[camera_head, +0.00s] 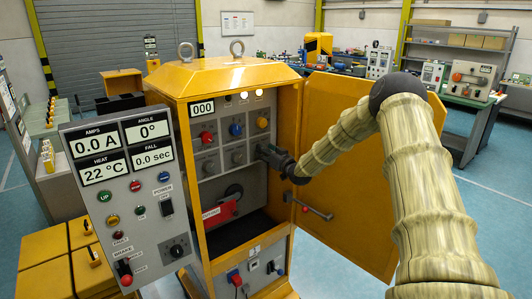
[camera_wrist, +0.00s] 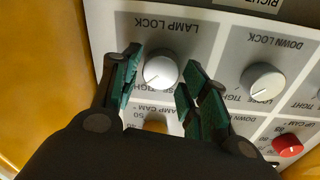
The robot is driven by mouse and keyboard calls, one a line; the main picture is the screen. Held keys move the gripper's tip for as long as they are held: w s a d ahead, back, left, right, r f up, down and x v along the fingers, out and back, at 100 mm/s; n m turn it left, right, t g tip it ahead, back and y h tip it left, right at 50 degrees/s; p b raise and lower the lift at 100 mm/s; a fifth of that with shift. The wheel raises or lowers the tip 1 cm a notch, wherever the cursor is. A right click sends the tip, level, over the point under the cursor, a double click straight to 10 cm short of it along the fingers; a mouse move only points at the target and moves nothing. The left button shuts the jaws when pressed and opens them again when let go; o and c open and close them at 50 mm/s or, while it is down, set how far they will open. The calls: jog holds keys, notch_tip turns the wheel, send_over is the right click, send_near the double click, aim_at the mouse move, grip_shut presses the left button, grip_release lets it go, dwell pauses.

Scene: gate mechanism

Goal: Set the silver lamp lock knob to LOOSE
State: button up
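The silver lamp lock knob (camera_wrist: 160,72) sits under the upside-down LAMP LOCK label in the wrist view. Its LOOSE and TIGHT markings are partly hidden by my fingers, and I cannot tell its setting. My gripper (camera_wrist: 162,72) is open, with one green-padded finger on each side of the knob; I see a gap on the left, and cannot tell whether the right finger touches. In the head view my gripper (camera_head: 264,152) is at the right side of the cabinet's inner panel (camera_head: 222,175), and hides the knob.
A second silver knob, down lock (camera_wrist: 262,82), is to the right in the wrist view, with a red knob (camera_wrist: 287,145) below it. A yellow knob (camera_wrist: 155,126) is near the fingers. The open yellow cabinet door (camera_head: 345,165) stands behind my arm. A gauge panel (camera_head: 125,200) stands left.

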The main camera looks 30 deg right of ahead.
jog(key=c, duration=0.5)
jog(key=shift+b, duration=0.4)
jog(key=n+b, duration=1.2)
jog(key=n+y+b, duration=0.1)
jog(key=n+b, duration=0.5)
jog(key=b, duration=0.1)
jog(key=shift+f+t, duration=0.25)
jog(key=shift+t, duration=0.15)
jog(key=shift+n, duration=0.4)
jog(key=o, duration=1)
jog(key=shift+r, duration=0.1)
